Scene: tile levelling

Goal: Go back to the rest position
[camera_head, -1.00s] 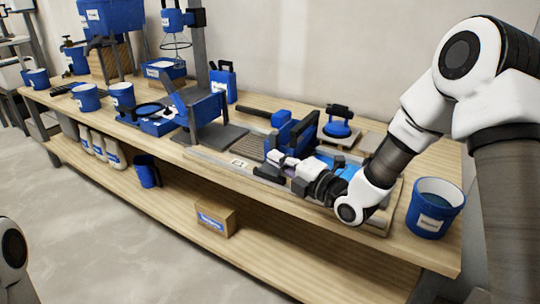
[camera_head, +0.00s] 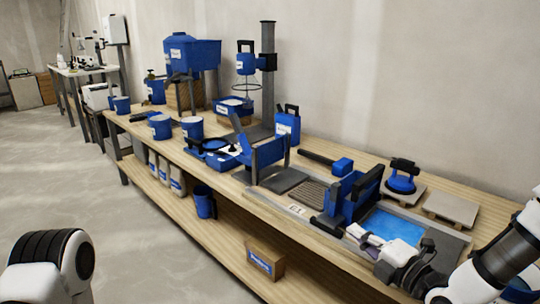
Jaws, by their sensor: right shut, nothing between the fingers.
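My right arm comes in from the lower right corner. Its gripper (camera_head: 372,241) is low over the front of the tile station on the workbench, left of the bright blue panel (camera_head: 393,226). The gripper is shut, with nothing held. Its fingertips are small here, and I cannot tell whether they touch anything. A blue block-shaped tool with a black handle (camera_head: 347,196) stands just behind it. My left arm shows only as a white and black ridged link at the lower left. The left gripper is out of view.
The long wooden workbench (camera_head: 215,172) carries blue buckets, a mixer stand (camera_head: 268,75) and a blue suction-cup tool (camera_head: 401,180) on a grey tile. The floor at left is clear.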

